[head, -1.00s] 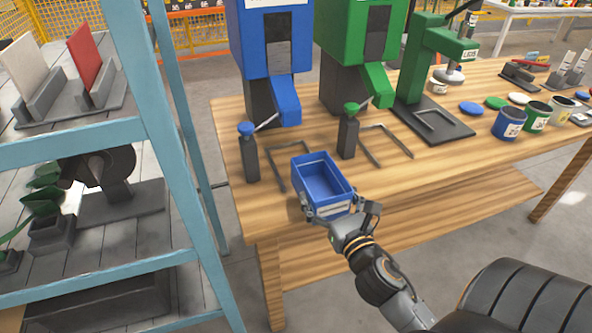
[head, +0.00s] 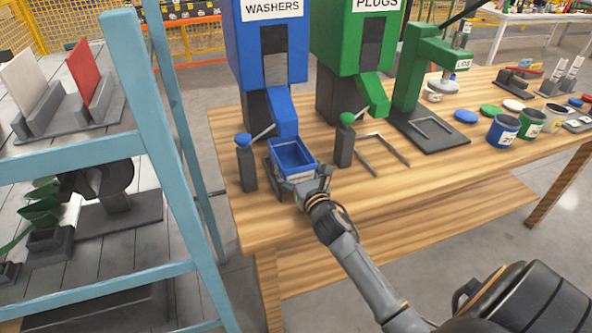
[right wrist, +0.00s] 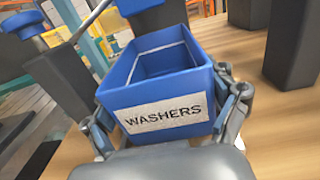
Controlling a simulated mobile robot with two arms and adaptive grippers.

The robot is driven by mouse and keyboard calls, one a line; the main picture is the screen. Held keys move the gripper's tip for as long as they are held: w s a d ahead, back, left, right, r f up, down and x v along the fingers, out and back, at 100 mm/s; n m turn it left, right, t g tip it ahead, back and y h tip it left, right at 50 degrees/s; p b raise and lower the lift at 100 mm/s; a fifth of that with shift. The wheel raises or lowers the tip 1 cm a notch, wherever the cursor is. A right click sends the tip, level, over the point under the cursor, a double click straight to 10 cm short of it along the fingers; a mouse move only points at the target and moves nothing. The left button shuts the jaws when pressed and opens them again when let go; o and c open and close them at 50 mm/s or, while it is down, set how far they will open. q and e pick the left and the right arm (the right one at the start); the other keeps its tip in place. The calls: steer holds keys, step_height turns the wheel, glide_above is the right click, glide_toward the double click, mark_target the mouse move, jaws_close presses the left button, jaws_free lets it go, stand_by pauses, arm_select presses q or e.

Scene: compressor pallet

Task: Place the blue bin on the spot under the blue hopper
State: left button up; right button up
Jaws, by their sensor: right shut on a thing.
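The blue bin (head: 292,157) is empty and sits directly in front of and below the chute of the blue hopper (head: 266,50), which is labelled WASHERS. The bin's front label also reads WASHERS in the right wrist view (right wrist: 160,75). My right gripper (head: 306,182) is shut on the bin's near end, with a finger on each side of it. The grey bracket marking the spot (head: 271,178) is mostly hidden by the bin; I cannot tell whether the bin touches the table. My left gripper is not in view.
A blue-knobbed lever post (head: 246,165) stands close left of the bin and a green-knobbed one (head: 344,142) to its right. The green hopper (head: 352,40) and its empty bracket (head: 383,150) are further right. A light-blue shelf frame (head: 150,90) stands left of the table (head: 420,185).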

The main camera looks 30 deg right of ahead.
steer(key=shift+f, duration=0.45)
steer(key=shift+f, duration=0.1)
steer(key=o, duration=1.1)
steer(key=shift+s, duration=0.2)
steer(key=v, duration=1.1)
steer(key=shift+s+a+b, duration=0.1)
steer(key=shift+s+b, duration=0.25)
